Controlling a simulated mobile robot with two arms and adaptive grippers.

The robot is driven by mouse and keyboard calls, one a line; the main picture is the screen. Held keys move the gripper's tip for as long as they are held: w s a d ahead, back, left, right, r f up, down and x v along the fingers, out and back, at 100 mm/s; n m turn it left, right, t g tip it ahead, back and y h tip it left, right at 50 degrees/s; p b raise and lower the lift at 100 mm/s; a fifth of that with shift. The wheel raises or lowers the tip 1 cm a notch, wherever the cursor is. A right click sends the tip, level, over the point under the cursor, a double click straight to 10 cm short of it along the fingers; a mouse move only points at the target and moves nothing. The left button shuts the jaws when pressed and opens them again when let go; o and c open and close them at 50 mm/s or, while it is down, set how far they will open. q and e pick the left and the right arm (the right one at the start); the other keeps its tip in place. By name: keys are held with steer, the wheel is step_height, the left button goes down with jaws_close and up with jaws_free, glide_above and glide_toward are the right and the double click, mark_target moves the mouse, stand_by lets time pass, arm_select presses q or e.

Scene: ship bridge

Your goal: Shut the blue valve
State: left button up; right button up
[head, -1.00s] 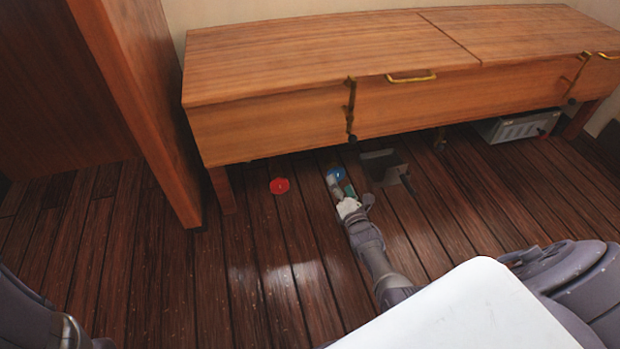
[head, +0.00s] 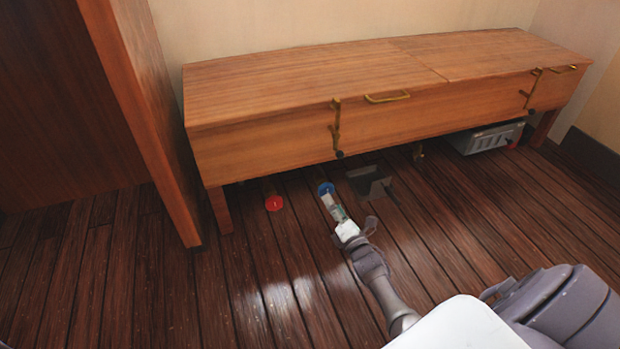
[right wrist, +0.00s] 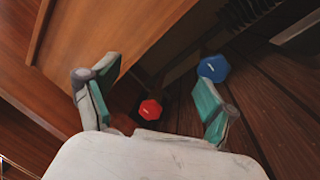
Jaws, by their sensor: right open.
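The blue valve (head: 326,188) is a small round handle low under the front edge of the wooden bench. My right gripper (head: 337,210) is just in front of it, open and empty, reaching in from the lower right. In the right wrist view the blue valve (right wrist: 213,68) lies beyond the tip of the right-hand finger, outside the gap between the fingers (right wrist: 153,98). The red valve (right wrist: 150,110) shows further off, between the two fingers. I cannot tell whether a finger touches the blue valve. My left gripper is not in view.
The red valve (head: 274,203) is left of the blue one. A dark metal bracket-like object (head: 371,182) is close on the right. The bench (head: 270,150) overhangs them. A wooden panel (head: 150,130) stands at left, a grey box (head: 487,138) at right. The floor in front is clear.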

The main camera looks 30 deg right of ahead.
steer(key=a+r+m+t+y+p, duration=0.1)
steer(key=a+r+y, duration=0.1)
steer(key=a+r, duration=0.2)
steer(key=s+a+r+m+t+y+p, duration=0.1)
steer(key=a+r, duration=0.3)
steer(key=r, duration=0.6)
steer(key=shift+a+r+t+y+p, duration=0.3)
steer(key=shift+r+t+y+p, duration=0.15)
steer(key=shift+t+p, duration=0.25)
steer(key=shift+s, duration=0.1)
